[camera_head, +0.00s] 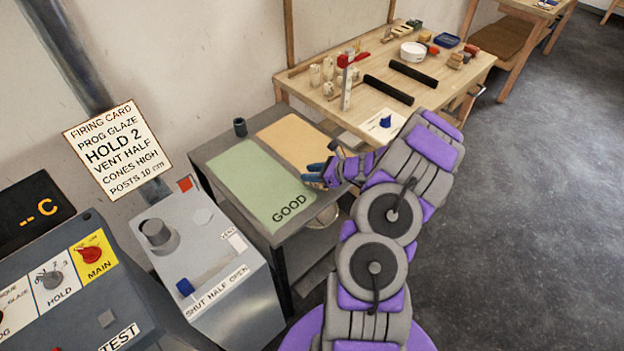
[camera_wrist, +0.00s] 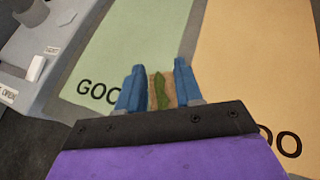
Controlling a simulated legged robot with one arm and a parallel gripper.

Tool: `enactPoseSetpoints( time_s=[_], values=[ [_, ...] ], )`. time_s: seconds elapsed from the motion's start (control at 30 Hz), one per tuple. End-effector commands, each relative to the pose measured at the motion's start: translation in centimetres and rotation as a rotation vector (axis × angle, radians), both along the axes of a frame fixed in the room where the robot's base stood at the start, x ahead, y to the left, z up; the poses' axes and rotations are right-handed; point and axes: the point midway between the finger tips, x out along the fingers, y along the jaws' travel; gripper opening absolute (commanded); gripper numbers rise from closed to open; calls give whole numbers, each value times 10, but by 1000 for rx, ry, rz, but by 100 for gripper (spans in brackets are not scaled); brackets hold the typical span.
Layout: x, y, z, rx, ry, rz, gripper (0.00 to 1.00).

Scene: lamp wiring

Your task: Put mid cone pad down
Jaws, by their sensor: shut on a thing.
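My gripper (camera_head: 315,178) reaches over the grey cart at the edge between the green GOOD mat and the tan mat. In the wrist view its blue fingers (camera_wrist: 160,74) are shut on a small tan pad with a green cone shape on it, the cone pad (camera_wrist: 169,92). The pad is hardly visible in the head view, hidden by the fingers. The green mat (camera_head: 245,178) lies left of the gripper. The tan mat (camera_head: 290,140) lies to the right, partly behind my arm. I cannot tell how high the pad is above the cart.
A dark cup (camera_head: 240,127) stands at the cart's back corner. A grey control box (camera_head: 200,250) and a firing card (camera_head: 115,148) are to the left. A wooden workbench (camera_head: 380,100) with several small items and black bars stands behind. The green mat is clear.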

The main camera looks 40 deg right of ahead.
Motion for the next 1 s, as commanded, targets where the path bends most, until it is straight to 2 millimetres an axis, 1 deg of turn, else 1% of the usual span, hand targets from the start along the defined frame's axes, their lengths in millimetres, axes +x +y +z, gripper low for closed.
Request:
enactPoseSetpoints(
  time_s=[0.03, 0.13, 0.2, 0.37, 0.4, 0.6, 0.67, 0.9, 1.0],
  values=[
    [-1, 1, -14, 4, 3, 0, 2],
    [-1, 1, -27, 2, 2, -1, 2],
    [0, 1, -30, 1, 0, 0, 3],
    [0, 1, -28, 0, 0, -1, 2],
    [0, 1, -28, 0, 0, 0, 37],
    [0, 1, -28, 0, 0, 0, 56],
    [0, 1, -28, 0, 0, 0, 61],
    [-1, 0, -27, 0, 0, -1, 61],
    [-6, -3, -23, 1, -1, -1, 61]
  ],
)
